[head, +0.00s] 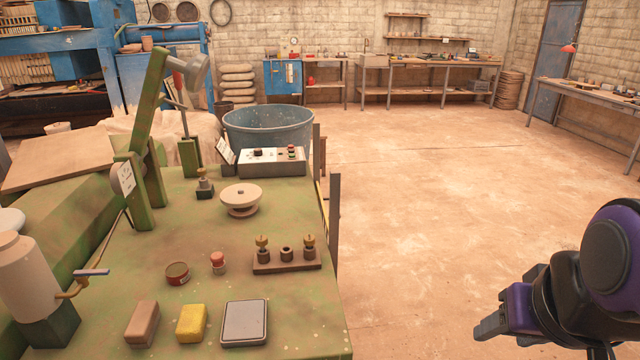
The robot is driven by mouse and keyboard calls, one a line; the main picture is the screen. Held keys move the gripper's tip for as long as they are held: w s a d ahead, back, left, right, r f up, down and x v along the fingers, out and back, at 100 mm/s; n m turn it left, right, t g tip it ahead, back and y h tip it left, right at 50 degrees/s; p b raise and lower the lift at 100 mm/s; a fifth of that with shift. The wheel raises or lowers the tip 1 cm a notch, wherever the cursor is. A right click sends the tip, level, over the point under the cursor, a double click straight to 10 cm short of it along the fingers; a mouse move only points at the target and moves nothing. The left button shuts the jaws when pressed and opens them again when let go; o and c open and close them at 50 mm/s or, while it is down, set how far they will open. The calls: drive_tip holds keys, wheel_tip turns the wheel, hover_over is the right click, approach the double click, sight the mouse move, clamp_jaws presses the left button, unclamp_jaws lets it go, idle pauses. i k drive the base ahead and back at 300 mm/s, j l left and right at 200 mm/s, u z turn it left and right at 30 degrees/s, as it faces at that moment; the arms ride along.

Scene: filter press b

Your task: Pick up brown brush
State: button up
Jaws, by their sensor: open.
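A brown block-shaped object (142,324) lies on the green bench top near its front left. It is the only brown piece of brush size there, but I cannot make out bristles. My gripper (490,326) is at the lower right, over the floor and well apart from the bench. It is open, with nothing seen between its fingers; part of it is hidden by my wrist.
On the green bench (305,335), a yellow block (191,323) and a grey flat box (245,323) lie right of the brown one. Behind stand a round tin (177,274) and a wooden holder (287,262). A pale canister (27,280) stands left. Floor right of the bench is clear.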

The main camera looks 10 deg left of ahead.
sight(139, 333)
drive_tip(key=k+j, duration=0.15)
drive_tip(key=j, duration=0.25)
drive_tip(key=k+j+u, duration=0.1)
drive_tip(key=j, duration=0.7)
drive_tip(key=k+j+u, duration=0.1)
drive_tip(key=j, duration=0.3)
